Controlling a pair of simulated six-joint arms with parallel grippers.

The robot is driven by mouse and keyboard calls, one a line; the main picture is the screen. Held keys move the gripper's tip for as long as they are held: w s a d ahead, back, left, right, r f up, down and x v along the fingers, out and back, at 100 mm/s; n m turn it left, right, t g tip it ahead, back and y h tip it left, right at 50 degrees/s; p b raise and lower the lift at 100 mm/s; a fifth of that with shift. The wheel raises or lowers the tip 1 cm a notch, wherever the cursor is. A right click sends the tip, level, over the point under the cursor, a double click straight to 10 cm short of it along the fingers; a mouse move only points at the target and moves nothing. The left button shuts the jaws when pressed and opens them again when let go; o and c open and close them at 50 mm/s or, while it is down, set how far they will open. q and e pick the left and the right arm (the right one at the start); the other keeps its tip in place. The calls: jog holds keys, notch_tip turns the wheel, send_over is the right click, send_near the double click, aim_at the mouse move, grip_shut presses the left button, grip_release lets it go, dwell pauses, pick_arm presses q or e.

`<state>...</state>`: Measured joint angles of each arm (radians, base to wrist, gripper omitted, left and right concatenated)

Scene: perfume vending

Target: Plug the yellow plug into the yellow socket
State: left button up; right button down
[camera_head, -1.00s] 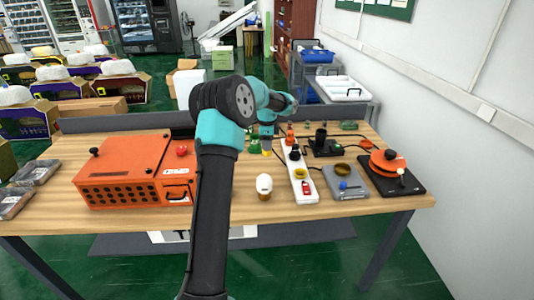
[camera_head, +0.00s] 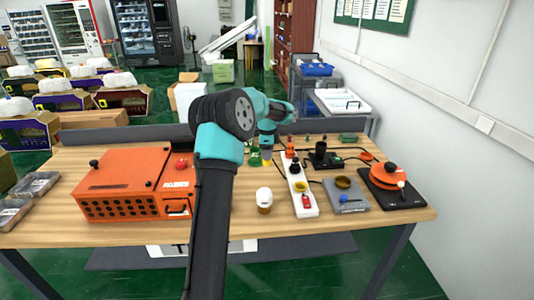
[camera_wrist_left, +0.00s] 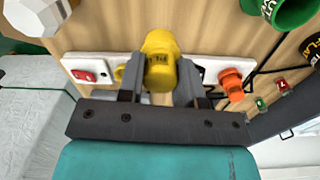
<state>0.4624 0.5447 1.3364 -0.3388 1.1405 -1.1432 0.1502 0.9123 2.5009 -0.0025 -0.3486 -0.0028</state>
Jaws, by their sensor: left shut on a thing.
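My left gripper (camera_head: 267,152) is shut on the yellow plug (camera_wrist_left: 160,62), whose lower end also shows below the gripper in the head view (camera_head: 267,163). The plug is to the left of a white power strip (camera_head: 309,206) in the head view. The yellow socket (camera_head: 300,186) is on the strip, behind its red switch (camera_head: 306,200). In the left wrist view, a bit of the yellow socket (camera_wrist_left: 118,74) shows beside the left finger, and the plug hides part of the strip (camera_wrist_left: 95,62). I cannot tell the exact gap between plug and strip. My right gripper is not in view.
An orange plug (camera_wrist_left: 232,86) and a black plug (camera_head: 295,168) stand in the strip. A white-topped bottle (camera_head: 264,196) stands in front of the plug. An orange box (camera_head: 120,185) is at left; a grey device (camera_head: 357,204) and an orange-and-black device (camera_head: 405,200) are at right.

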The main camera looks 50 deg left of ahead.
pick_arm(q)
jog(key=shift+w+d+m, duration=0.3)
jog(key=shift+d+m, duration=0.25)
jog(key=shift+m, duration=0.05)
jog(key=w+d+m, duration=0.5)
jog(key=d+m, duration=0.7)
jog(key=m, duration=0.1)
jog(key=shift+d+r+m, duration=0.35)
jog(key=shift+d+m, duration=0.05)
jog(key=shift+w+f, duration=0.1)
jog(key=shift+f, duration=0.05)
jog(key=shift+f, duration=3.05)
jog(key=shift+f, duration=0.65)
dwell(0.5)
